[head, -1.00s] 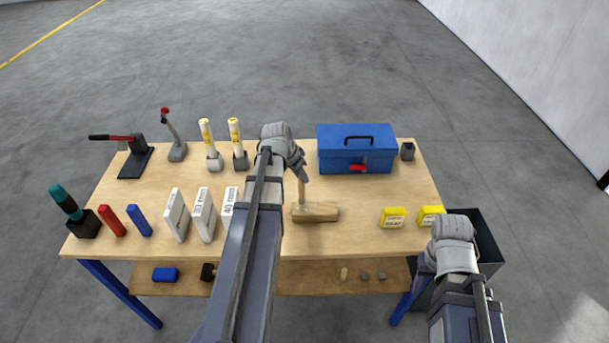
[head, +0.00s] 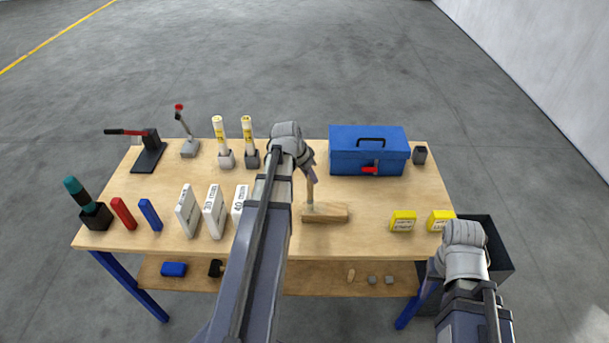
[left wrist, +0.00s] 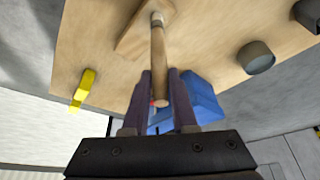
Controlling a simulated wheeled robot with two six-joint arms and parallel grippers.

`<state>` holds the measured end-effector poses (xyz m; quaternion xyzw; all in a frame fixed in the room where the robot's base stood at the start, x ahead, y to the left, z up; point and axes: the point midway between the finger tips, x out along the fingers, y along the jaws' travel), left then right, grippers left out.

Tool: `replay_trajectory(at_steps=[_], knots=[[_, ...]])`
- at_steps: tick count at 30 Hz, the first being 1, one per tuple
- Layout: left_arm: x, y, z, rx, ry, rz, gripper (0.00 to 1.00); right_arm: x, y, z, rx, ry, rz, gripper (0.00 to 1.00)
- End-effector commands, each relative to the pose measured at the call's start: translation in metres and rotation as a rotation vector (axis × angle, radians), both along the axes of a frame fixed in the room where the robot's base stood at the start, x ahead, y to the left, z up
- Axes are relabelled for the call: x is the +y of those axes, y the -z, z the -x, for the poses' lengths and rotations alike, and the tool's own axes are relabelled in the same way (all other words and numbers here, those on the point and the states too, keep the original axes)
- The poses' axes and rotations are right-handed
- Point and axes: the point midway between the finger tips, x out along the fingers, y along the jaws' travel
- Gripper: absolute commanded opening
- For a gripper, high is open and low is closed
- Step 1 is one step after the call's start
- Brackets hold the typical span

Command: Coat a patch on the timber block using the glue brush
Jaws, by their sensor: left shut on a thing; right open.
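My left gripper (head: 308,165) is shut on the wooden handle of the glue brush (head: 311,192), which stands nearly upright. The brush also shows in the left wrist view (left wrist: 158,60), its handle between the two dark fingers. Its pale head end is down at the left part of the timber block (head: 332,213), seeming to touch it. The timber block (left wrist: 133,40) is partly in the left wrist view. I cannot make out a glue patch on it. My right gripper (head: 463,234) is open and empty at the table's right front corner, its fingers mostly hidden.
A blue toolbox (head: 368,155) stands behind the block. Two yellow boxes (head: 403,221) lie to its right. White boxes (head: 214,211), tubes in holders (head: 220,140) and a red-handled tool (head: 150,150) stand left. A dark bin (head: 497,245) is beside the table.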

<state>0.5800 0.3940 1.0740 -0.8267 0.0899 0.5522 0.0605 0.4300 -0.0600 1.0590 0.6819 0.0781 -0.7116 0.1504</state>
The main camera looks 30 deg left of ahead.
Motion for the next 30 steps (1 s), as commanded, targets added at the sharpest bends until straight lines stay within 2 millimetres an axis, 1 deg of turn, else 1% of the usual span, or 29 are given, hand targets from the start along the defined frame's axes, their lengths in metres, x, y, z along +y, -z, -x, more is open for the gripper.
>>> replay_trajectory(at_steps=[3, 6, 14, 25, 30], knots=[[-0.009, -0.001, -0.006, 0.0, 0.001, 0.0, 0.0, 0.0, -0.001, 0.0, 0.0, 0.0, 0.0, 0.5], [-0.013, -0.001, -0.008, 0.0, 0.001, 0.0, 0.0, 0.0, -0.001, 0.0, 0.0, 0.0, 0.0, 0.5], [-0.016, -0.001, -0.01, 0.0, 0.0, 0.0, 0.0, 0.0, -0.001, 0.0, 0.0, 0.0, 0.0, 0.5], [-0.04, 0.0, -0.026, 0.0, 0.002, 0.0, 0.0, 0.0, 0.0, 0.0, 0.0, 0.0, 0.0, 0.5], [-0.044, 0.0, -0.028, 0.0, -0.001, 0.0, 0.0, 0.0, 0.0, 0.0, 0.0, 0.0, 0.0, 0.5]])
